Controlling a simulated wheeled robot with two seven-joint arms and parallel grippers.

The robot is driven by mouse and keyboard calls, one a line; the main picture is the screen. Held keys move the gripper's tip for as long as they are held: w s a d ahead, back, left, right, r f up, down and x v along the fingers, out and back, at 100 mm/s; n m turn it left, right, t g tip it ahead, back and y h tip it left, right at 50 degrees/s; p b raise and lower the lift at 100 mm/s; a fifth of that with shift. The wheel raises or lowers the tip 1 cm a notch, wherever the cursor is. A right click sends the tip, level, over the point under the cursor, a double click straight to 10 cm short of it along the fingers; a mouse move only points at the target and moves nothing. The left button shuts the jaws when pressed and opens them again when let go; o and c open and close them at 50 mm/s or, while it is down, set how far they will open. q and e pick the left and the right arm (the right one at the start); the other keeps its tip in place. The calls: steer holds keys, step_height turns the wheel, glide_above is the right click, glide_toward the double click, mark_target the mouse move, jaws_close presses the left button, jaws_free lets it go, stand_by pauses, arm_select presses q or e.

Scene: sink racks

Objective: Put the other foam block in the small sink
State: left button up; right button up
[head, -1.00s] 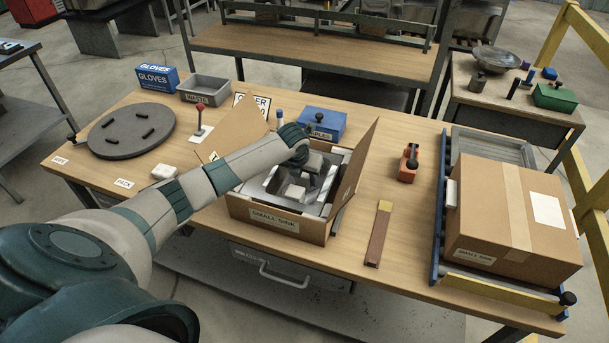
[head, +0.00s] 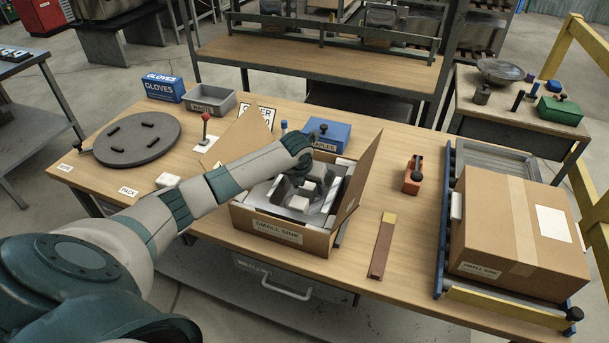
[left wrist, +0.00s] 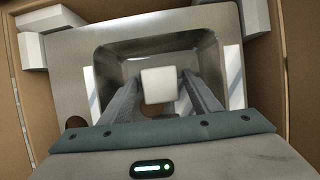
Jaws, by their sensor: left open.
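The small sink is a grey metal basin (left wrist: 65,75) inside an open cardboard box (head: 277,231) labelled SMALL SINK. It also shows in the head view (head: 268,193). My left gripper (left wrist: 160,82) points down over the basin with its fingers apart. A white foam block (left wrist: 159,86) shows between the fingers in the left wrist view, and in the head view (head: 308,188). I cannot tell whether it touches the basin floor. Another white block (head: 168,180) lies on the table left of the box. White foam pieces (left wrist: 32,50) sit at the box's edge. My right gripper is not in view.
The box's raised right flap (head: 362,170) and back-left flap (head: 232,137) stand beside my arm. A blue staples box (head: 327,134) is behind it. An orange tool (head: 413,176) and a brown strip (head: 383,246) lie right, before a closed carton (head: 515,230). A grey turntable (head: 138,140) is at left.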

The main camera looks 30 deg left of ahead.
arm_select(q)
steer(key=b+v, duration=0.1)
steer(key=v, duration=0.9)
steer(key=shift+s+r+b, duration=0.2)
steer(key=shift+r+b, duration=0.15)
steer(key=shift+b, duration=0.05)
